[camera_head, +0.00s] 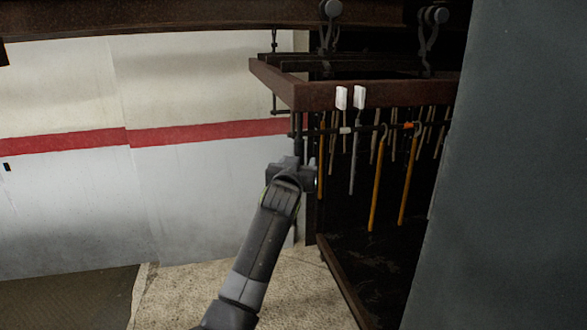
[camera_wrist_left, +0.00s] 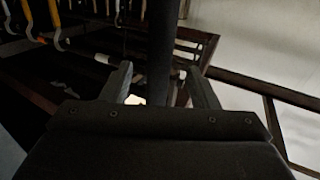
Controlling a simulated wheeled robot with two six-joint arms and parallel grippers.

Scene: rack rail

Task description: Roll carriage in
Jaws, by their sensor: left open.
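The carriage is a rusty brown frame (camera_head: 375,95) hanging by hooked hangers with round wheels (camera_head: 436,15) from an overhead rail (camera_head: 190,18). Rods with orange and grey hooks (camera_head: 377,180) hang below it. Two white tags are on its front beam. My left gripper (camera_head: 302,170) is at the carriage's near left corner, by a dark upright bar (camera_head: 298,135). In the left wrist view its fingers (camera_wrist_left: 159,70) are apart, and a dark bar (camera_wrist_left: 162,40) stands between them. Whether the fingers touch the bar cannot be told. My right gripper is not in view.
A large dark grey panel (camera_head: 510,170) fills the right side and hides part of the carriage. Behind is a dark space with a brown floor edge (camera_head: 343,285). A white wall with a red stripe (camera_head: 70,140) is at left. The pale floor (camera_head: 180,295) looks clear.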

